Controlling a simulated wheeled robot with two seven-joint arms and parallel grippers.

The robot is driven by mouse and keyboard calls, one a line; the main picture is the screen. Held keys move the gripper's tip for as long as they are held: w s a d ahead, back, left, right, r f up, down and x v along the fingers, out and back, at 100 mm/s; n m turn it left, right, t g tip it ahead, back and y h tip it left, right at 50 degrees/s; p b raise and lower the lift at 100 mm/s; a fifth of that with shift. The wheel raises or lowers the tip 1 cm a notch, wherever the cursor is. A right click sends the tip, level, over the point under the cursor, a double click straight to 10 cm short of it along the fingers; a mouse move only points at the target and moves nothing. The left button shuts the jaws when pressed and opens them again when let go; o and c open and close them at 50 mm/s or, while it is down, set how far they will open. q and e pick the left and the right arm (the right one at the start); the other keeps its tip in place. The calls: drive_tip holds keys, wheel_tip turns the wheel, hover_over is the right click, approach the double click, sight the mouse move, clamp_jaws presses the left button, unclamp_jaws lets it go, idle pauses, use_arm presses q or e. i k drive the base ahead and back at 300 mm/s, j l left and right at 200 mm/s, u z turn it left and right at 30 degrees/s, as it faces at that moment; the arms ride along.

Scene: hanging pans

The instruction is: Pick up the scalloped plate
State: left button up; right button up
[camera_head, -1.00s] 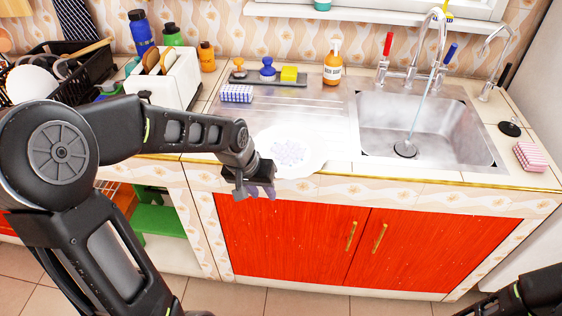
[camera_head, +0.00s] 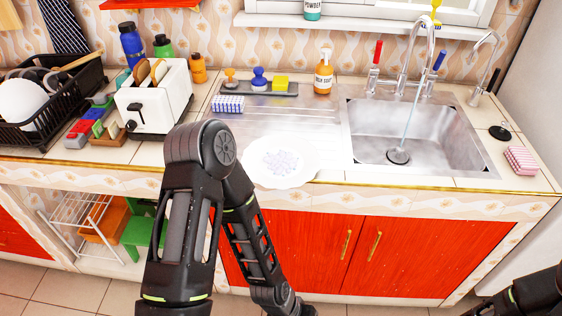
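The scalloped plate (camera_head: 280,161) is white with a pale lilac pattern in the middle. It lies at the front of the metal drainboard, left of the sink, with its front rim at the counter's edge. My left arm's elbow stands just left of the plate, and its forearm slopes down in front of the red cabinet to the bottom edge. The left gripper is out of the picture below. Only part of my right arm shows in the bottom right corner, and its gripper is out of view.
The sink (camera_head: 425,140) with running water is right of the plate. A white toaster (camera_head: 157,98) and a black dish rack (camera_head: 45,115) stand left. Behind the plate are a grey tray (camera_head: 245,88) with brushes and a yellow sponge, and an orange soap bottle (camera_head: 323,72).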

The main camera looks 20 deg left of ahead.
sight(282, 162)
drive_tip(key=u, duration=0.3)
drive_tip(key=i+l+u, duration=0.2)
drive_tip(key=l+u, duration=0.25)
drive_tip(key=l, duration=0.3)
drive_tip(key=l+u, duration=0.4)
drive_tip(key=l, duration=1.45)
drive_tip(key=i+u, duration=0.05)
drive_tip(key=i, duration=0.05)
